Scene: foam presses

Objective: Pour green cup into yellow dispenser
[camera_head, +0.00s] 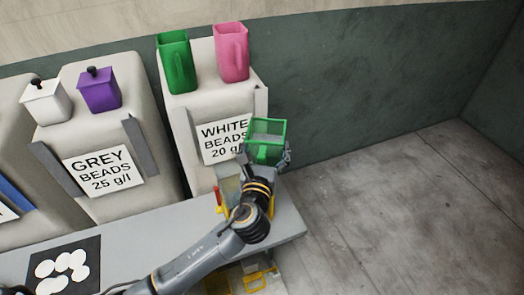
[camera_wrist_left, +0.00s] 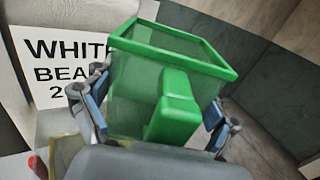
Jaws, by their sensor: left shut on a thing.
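My left gripper (camera_head: 265,158) is shut on the green cup (camera_head: 267,132) and holds it in front of the white beads machine. In the left wrist view, the green cup (camera_wrist_left: 165,85) sits between the two fingers, with its square rim up and its handle towards the camera. It looks roughly upright. I cannot tell what is in it. The yellow dispenser (camera_head: 271,207) is mostly hidden behind my left wrist, below the cup; only yellow edges and a clear part show. The cup is apart from it, above. My right gripper is not in view.
The machine labelled "WHITE BEADS" (camera_head: 205,105) carries another green cup (camera_head: 176,62) and a pink cup (camera_head: 231,52). The "GREY BEADS" machine (camera_head: 115,135) carries white and purple lidded boxes. A grey table (camera_head: 150,225) runs in front. Open floor lies right.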

